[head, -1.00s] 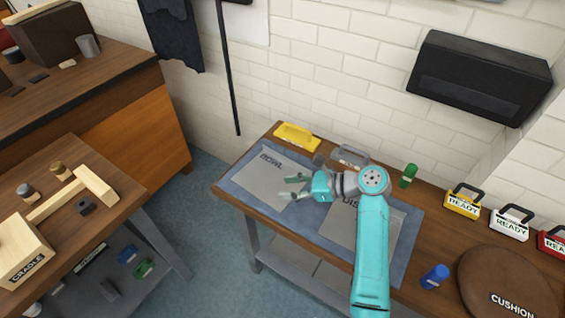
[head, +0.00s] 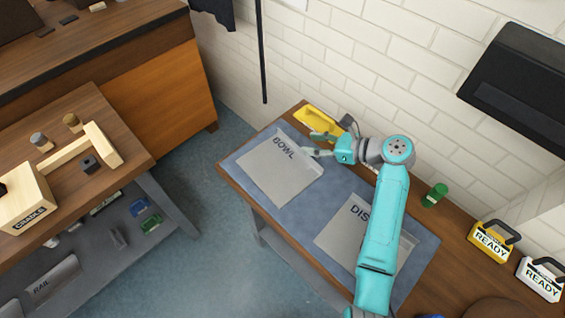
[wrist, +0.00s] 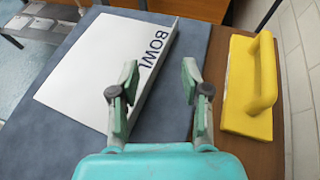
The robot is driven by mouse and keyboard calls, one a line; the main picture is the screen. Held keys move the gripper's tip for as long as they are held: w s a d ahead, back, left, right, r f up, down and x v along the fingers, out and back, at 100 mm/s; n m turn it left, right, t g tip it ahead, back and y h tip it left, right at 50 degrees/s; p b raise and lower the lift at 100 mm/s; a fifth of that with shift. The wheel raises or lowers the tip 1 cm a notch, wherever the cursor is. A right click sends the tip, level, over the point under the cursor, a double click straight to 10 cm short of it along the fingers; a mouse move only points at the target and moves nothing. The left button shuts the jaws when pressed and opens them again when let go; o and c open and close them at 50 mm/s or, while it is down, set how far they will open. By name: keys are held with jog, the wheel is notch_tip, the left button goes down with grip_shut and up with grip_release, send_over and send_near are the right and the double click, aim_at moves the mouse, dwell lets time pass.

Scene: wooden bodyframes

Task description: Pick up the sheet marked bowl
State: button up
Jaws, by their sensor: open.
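The sheet marked BOWL (head: 278,172) is a pale grey sheet lying on the blue mat (head: 327,191), with a raised lip along its lettered edge. In the wrist view the sheet (wrist: 95,62) lies ahead and to the left, its lip running between my fingertips' line and the left finger. My gripper (head: 318,145) is open and empty at the lettered end of the sheet; in the wrist view its fingers (wrist: 160,88) are spread over the mat beside the lip. Whether they touch the sheet, I cannot tell. A second sheet, lettered "DIS…" (head: 345,225), is partly hidden by my arm.
A yellow handled block (head: 316,121) stands at the table's back edge, close to my gripper; it shows at right in the wrist view (wrist: 246,88). A green cylinder (head: 435,195) and READY-marked blocks (head: 490,243) stand farther right. A white brick wall (head: 390,75) rises behind.

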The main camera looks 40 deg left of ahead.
aim_at(293, 142)
jog(key=shift+x, duration=3.15)
jog(key=shift+w+f, duration=0.1)
jog(key=shift+f, duration=0.05)
grip_shut()
